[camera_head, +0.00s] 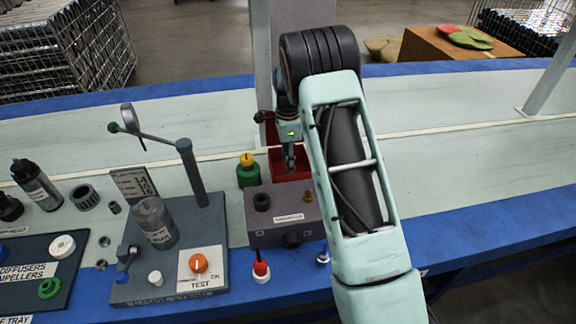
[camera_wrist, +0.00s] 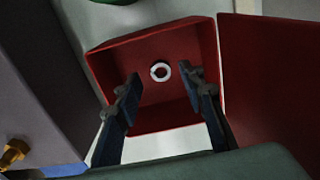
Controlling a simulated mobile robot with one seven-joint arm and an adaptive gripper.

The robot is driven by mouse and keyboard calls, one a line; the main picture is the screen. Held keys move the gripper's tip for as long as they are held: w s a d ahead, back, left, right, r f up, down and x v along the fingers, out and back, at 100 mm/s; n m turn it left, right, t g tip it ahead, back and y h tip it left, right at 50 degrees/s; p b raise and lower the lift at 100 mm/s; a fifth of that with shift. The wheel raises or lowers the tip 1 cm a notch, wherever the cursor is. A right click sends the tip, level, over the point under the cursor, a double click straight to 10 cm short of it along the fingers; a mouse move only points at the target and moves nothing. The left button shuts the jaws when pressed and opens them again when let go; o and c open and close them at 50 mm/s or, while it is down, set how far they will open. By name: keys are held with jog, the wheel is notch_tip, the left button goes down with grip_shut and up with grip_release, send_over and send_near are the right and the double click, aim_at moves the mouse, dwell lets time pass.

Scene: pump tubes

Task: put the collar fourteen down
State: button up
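A small pale ring, which looks like the collar (camera_wrist: 153,74), lies inside a red bin (camera_wrist: 130,48) in the wrist view. No number can be read on it. My gripper (camera_wrist: 160,79) is open above the bin, its two dark fingers apart, one on each side of the ring in the picture. The fingers do not touch the ring. In the head view my gripper (camera_head: 290,166) points down over the red bin (camera_head: 304,155), which is partly hidden behind the arm and a grey box. The ring cannot be seen there.
A grey box (camera_head: 265,230) with knobs stands in front of the bin. A green bottle with a yellow cap (camera_head: 248,172) is to its left. A gauge stand (camera_head: 205,225) with a post and a sign (camera_head: 130,186) stands further left. A second red surface (camera_wrist: 270,90) lies right of the bin.

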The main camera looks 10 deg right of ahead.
notch_tip(320, 180, up, 9)
jog(key=p, duration=0.1)
jog(key=shift+r, duration=0.2)
